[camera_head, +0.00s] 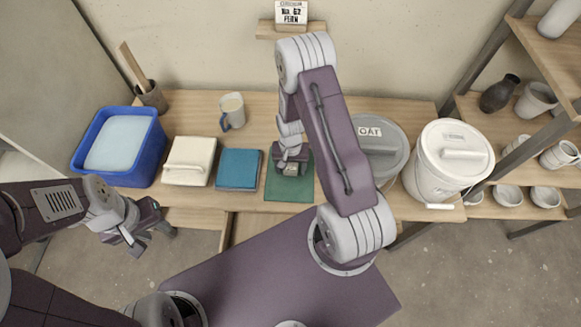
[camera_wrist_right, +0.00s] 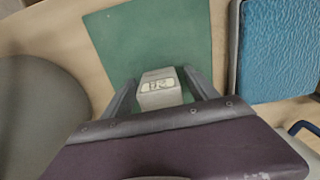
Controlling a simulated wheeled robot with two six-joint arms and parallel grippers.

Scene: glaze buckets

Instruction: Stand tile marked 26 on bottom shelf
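A small pale grey tile (camera_wrist_right: 160,95) shows between the fingers of my right gripper (camera_wrist_right: 160,82) in the right wrist view. Its oval label looks like 26, turned upside down, but is hard to read. The green mat (camera_wrist_right: 165,35) lies behind it. In the head view my right gripper (camera_head: 291,166) is low over the green mat (camera_head: 284,190) and mostly hides the tile. Its fingers flank the tile; I cannot tell if they press on it. My left gripper (camera_head: 140,235) is open and empty, in front of the table at left. The bottom shelf (camera_head: 545,207) is at right, holding bowls.
A white bucket (camera_head: 448,165) stands between the mat and the shelving.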

